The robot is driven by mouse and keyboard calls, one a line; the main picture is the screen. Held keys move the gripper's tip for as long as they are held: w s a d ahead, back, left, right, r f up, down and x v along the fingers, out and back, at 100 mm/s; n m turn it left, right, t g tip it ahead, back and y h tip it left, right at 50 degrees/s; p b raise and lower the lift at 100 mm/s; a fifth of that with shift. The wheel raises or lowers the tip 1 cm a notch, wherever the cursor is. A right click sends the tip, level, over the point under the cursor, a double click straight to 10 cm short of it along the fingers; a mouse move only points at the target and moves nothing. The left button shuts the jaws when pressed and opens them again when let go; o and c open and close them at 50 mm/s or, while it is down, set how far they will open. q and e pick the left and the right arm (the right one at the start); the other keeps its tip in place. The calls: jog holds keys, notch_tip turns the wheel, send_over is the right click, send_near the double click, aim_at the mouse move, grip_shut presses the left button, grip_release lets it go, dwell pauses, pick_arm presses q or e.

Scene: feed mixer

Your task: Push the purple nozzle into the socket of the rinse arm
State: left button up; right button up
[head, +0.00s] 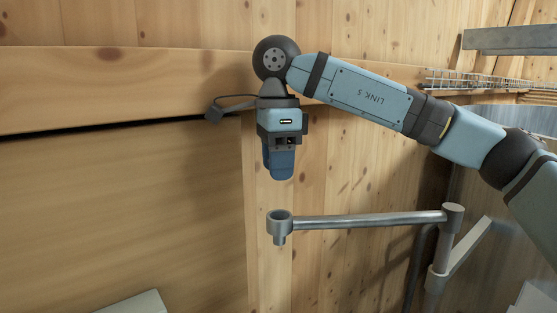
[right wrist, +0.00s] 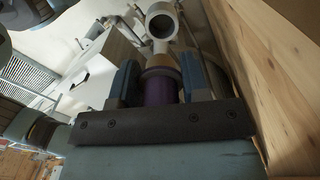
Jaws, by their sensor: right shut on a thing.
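The purple nozzle (right wrist: 159,90) is between the fingers of my right gripper (right wrist: 160,70) in the right wrist view, with a tan upper band. In the head view my right gripper (head: 279,176) points down and its fingers hide the nozzle. The rinse arm (head: 360,220) is a grey metal tube, and its ring-shaped socket (head: 279,227) is at its left end. The gripper is above the socket, with a visible gap between them. The socket also shows in the right wrist view (right wrist: 151,30), beyond the nozzle, its opening visible. My left gripper is not in view.
A wooden plank wall (head: 120,200) stands behind the arm. The rinse arm joins a metal post (head: 440,255) on the right. A wire tray (head: 470,82) runs along the wall at upper right. The space left of the socket is clear.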

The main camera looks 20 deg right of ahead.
jog(key=shift+s+a, duration=0.1)
jog(key=shift+w+f+b, duration=0.25)
jog(key=shift+f+b, duration=0.05)
jog(key=shift+f, duration=0.1)
jog(key=shift+f+b, duration=0.45)
jog(key=shift+f, duration=0.15)
notch_tip(320, 180, down, 3)
jog(key=shift+f+b, duration=0.1)
jog(key=shift+b, duration=1)
jog(key=shift+f, duration=0.35)
pick_arm(q)
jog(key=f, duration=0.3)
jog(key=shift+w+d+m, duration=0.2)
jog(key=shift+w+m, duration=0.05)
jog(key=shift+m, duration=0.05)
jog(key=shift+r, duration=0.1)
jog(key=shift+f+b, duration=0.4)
jog(key=shift+b, duration=0.15)
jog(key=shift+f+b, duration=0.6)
jog(key=shift+b, duration=0.05)
pick_arm(e)
jog(key=shift+f, duration=0.95)
